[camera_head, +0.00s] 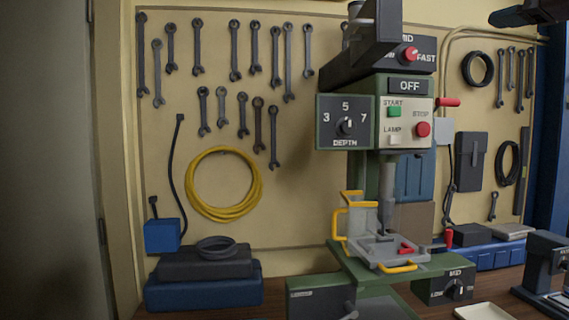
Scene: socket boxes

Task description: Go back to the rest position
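Neither of my grippers can be made out in the head view. A dark shape (535,12) is cut off at the top right corner, and I cannot tell what it is. A green and black drill press (365,85) stands upright in the middle right. Its display reads OFF and its depth dial (346,126) shows the numbers 3, 5 and 7. The drill's chuck and bit (386,195) point down over a small clear-looking tray with yellow handles (398,267) on the green press table.
A wooden bench (240,313) runs along the bottom. Blue and dark cases (203,293) are stacked at the left, a pale tray (484,312) lies front right, and a dark machine (545,265) stands at the right edge. Wrenches and a yellow cable coil (190,196) hang on the wall board.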

